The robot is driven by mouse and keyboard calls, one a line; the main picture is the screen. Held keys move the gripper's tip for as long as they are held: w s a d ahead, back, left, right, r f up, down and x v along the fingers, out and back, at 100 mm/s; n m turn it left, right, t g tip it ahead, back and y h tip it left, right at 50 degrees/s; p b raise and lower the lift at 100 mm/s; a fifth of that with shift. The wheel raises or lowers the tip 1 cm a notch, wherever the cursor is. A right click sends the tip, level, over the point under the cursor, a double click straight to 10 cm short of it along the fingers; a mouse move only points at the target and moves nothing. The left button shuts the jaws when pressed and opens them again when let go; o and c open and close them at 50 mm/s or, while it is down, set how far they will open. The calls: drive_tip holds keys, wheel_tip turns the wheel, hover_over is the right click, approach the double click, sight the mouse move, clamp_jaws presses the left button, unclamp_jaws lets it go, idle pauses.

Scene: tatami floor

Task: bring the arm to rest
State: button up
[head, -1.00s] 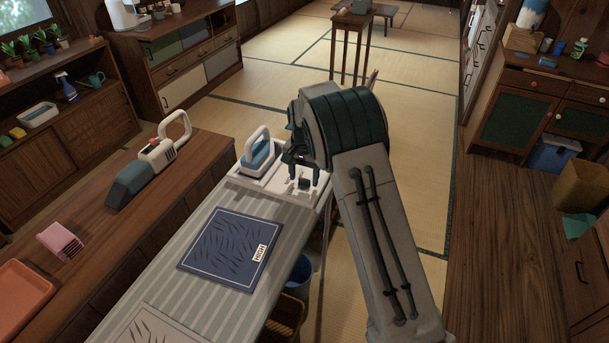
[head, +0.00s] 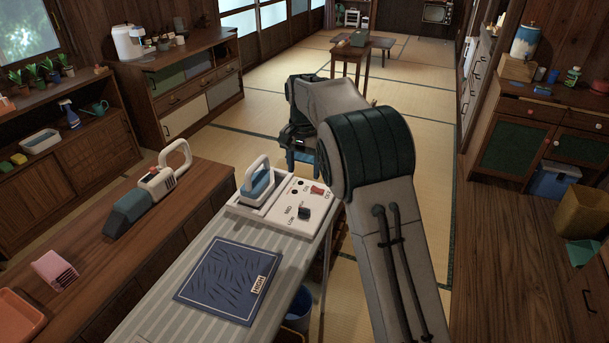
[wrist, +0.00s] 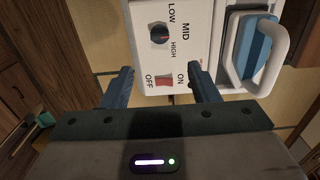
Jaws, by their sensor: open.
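My arm rises at the right of the head view and bends forward. My gripper (head: 300,160) hangs beyond the far end of the ironing board, partly hidden by my own arm. In the wrist view my gripper (wrist: 160,84) is open with nothing between its fingers. Past the fingertips lies the white control panel (wrist: 190,25), with a dark dial marked LOW, MID and HIGH and a red ON/OFF switch (wrist: 164,83). The panel also shows in the head view (head: 285,218), apart from the gripper.
A blue-and-white iron (head: 257,185) stands beside the panel on the striped board (head: 185,325). A dark blue cloth (head: 225,285) marked HIGH lies nearer. A handheld vacuum (head: 150,195) rests on the wooden counter at left. Open tatami (head: 430,130) lies beyond.

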drive_tip(key=s+d+r+n+t, duration=0.1)
drive_tip(key=s+d+r, duration=0.3)
drive_tip(key=s+d, duration=0.55)
drive_tip(key=s+d+r+n+t, duration=0.1)
drive_tip(key=s+d+r, duration=0.35)
drive_tip(key=s, duration=0.85)
drive_tip(key=s+d+f+n, duration=0.1)
drive_tip(key=s+d+f, duration=0.1)
drive_tip(key=s, duration=0.3)
drive_tip(key=s+d+f, duration=0.3)
drive_tip(key=s, duration=0.3)
drive_tip(key=shift+s+f+n+t, duration=0.25)
drive_tip(key=shift+s+n+t, duration=0.05)
drive_tip(key=shift+n+t, duration=0.1)
